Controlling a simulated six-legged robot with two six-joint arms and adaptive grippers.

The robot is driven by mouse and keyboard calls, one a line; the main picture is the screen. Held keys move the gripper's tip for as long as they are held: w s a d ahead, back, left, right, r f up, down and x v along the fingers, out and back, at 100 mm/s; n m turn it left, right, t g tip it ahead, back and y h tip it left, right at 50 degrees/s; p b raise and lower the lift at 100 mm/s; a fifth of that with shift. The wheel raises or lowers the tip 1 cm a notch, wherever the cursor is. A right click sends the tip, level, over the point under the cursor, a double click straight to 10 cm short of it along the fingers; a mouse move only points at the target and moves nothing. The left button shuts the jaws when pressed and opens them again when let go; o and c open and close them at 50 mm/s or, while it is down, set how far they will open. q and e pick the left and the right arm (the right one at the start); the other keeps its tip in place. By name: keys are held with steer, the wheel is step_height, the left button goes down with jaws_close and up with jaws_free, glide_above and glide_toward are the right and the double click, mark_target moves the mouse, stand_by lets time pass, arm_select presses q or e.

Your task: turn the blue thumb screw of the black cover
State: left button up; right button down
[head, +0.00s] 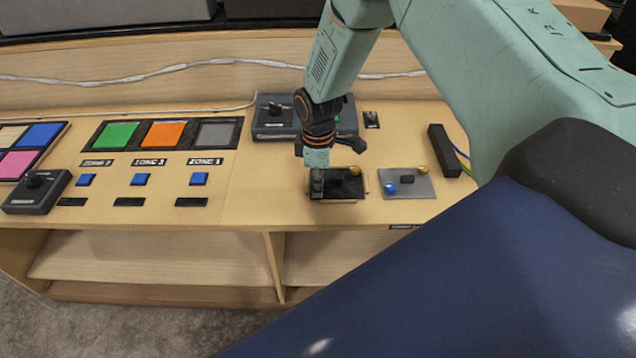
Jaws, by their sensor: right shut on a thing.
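The black cover (346,187) lies flat on the wooden console top, with a gold thumb screw (355,171) at its upper right. My right gripper (317,188) points down at the left end of the cover. It is shut on the blue thumb screw there, which the fingers hide from view. My left gripper is not in view.
To the right, a grey plate (412,184) has its own blue screw (390,189) and gold screw (424,170). A black block (444,150) stands beyond it. A dark box (273,118) is behind my gripper. Blue buttons and coloured panels are at left.

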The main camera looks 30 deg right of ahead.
steer(key=shift+s+f+n+b, duration=0.1)
steer(key=shift+n+b, duration=0.05)
steer(key=shift+n, duration=0.85)
steer(key=shift+s+f+n+b, duration=0.1)
steer(key=shift+n+b, duration=0.05)
steer(key=shift+n, duration=0.85)
steer(key=shift+r, duration=0.1)
steer(key=c, duration=1.5)
jaws_free()
steer(key=shift+w, duration=0.1)
steer(key=o, duration=0.4)
steer(key=shift+w, duration=0.15)
steer(key=shift+r, duration=0.15)
step_height(320, 180, up, 12)
steer(key=shift+f, duration=0.1)
